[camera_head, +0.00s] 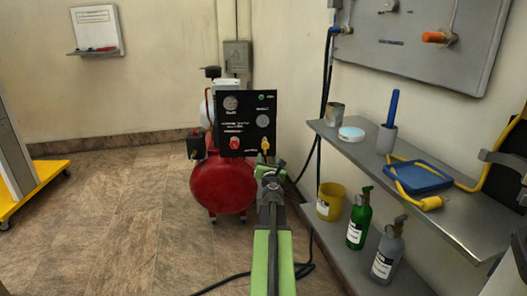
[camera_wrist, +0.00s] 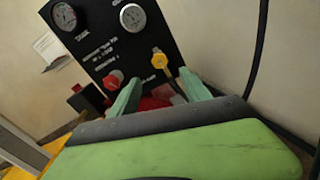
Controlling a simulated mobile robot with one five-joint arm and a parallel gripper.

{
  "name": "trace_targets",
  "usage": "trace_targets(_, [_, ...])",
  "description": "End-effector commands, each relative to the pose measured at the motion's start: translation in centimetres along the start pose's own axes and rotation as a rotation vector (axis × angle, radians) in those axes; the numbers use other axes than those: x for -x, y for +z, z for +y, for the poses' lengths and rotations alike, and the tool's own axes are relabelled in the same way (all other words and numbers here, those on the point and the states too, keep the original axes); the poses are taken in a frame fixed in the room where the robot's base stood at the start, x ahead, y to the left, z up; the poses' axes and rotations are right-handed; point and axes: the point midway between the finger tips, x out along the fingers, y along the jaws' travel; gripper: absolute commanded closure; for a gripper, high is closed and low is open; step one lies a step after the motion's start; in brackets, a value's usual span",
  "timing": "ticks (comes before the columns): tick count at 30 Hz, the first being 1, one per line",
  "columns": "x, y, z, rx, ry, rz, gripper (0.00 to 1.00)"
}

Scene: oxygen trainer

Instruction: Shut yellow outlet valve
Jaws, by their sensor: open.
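The yellow outlet valve (camera_head: 265,144) sits at the lower right of a black control panel (camera_head: 262,101). My gripper (camera_head: 268,168) is in front of the panel, just below the yellow valve in the head view. In the wrist view my gripper (camera_wrist: 160,95) has its two green fingers spread apart and empty, with the valve beyond and above them, apart from the fingers.
A red tank (camera_head: 222,186) stands behind and left of my arm. At right, a grey shelf (camera_head: 455,215) holds a blue tray (camera_head: 420,178) and cups. A green bottle (camera_head: 359,222) and a yellow bucket (camera_head: 330,202) stand lower.

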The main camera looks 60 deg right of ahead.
Motion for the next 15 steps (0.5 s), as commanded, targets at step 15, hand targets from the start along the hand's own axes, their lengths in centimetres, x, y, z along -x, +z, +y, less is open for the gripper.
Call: trace_targets(15, [-11.8,0.0,0.0,-0.001,0.0,0.0,0.45])
